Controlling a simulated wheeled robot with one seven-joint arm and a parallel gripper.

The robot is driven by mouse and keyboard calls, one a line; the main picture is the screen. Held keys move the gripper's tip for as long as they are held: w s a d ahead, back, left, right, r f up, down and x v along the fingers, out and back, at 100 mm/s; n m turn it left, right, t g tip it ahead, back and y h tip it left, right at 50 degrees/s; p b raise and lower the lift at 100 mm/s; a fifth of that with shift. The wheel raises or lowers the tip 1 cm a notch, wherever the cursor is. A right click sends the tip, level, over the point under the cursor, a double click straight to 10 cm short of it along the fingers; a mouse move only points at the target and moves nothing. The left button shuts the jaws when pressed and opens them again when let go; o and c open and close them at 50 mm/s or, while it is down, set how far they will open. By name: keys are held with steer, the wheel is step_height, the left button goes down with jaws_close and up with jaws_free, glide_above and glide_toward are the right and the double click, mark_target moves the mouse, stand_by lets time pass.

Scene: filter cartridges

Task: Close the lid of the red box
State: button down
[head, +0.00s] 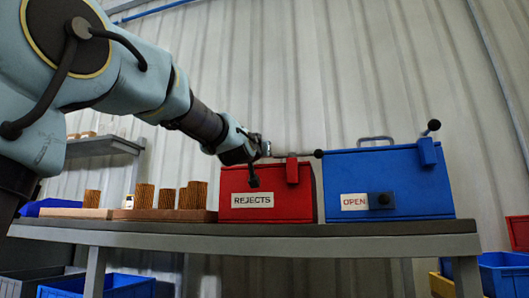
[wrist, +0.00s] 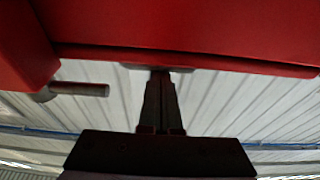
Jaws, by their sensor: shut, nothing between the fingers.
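The red box (head: 270,207) stands on the bench in the head view, with a REJECTS label on its front. A red block with a thin lever and dark knob is at its upper right. My gripper (head: 264,149) is at the box's top edge. In the wrist view my gripper (wrist: 160,75) is shut and empty, its tips by a red edge and a thin grey strip (wrist: 155,68). Whether the tips touch is unclear. My wrist partly covers the top of the box, and I cannot tell how far the lid is open.
A blue box (head: 400,180) with an OPEN label, a top handle and a knobbed lever stands close on the right. Several brown ribbed cartridges (head: 190,195) stand on a wooden base at left. A corrugated wall is behind.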

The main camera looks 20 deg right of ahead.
steer(key=shift+w+d+f, duration=0.15)
steer(key=shift+w+f, duration=0.05)
steer(key=shift+f, duration=0.4)
steer(key=r+p, duration=0.4)
steer(key=r, duration=0.1)
steer(key=shift+w+d+r+p, duration=0.15)
steer(key=shift+d+r+p, duration=0.05)
steer(key=shift+r+p, duration=0.1)
steer(key=s+a+f, duration=0.5)
steer(key=s+a, duration=0.1)
steer(key=s, duration=0.1)
steer(key=shift+f, duration=0.1)
